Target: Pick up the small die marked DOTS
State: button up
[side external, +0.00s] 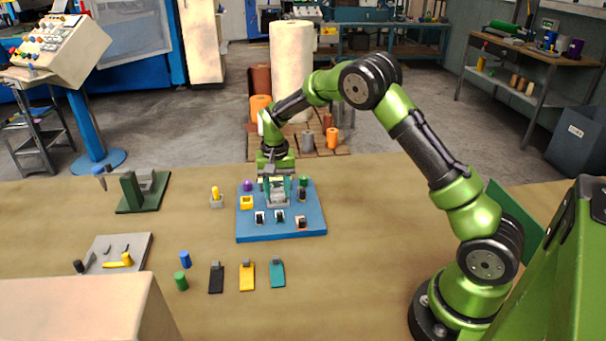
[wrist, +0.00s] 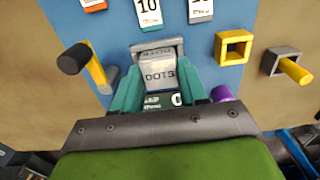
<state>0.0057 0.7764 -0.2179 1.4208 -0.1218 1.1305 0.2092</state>
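In the side view the pale grey die (side external: 277,197) sits at the back middle of the blue board (side external: 262,234). My gripper (wrist: 161,80) has its teal fingers down on either side of the DOTS die. Whether they press on it or leave a thin gap, I cannot tell. In the side view my gripper (side external: 278,186) is low over the board.
Several number tags sit at the board's front. A grey block with a yellow peg (side external: 216,198) is left of the board. The table right of the board is clear.

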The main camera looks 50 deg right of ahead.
jog(key=c, duration=0.4)
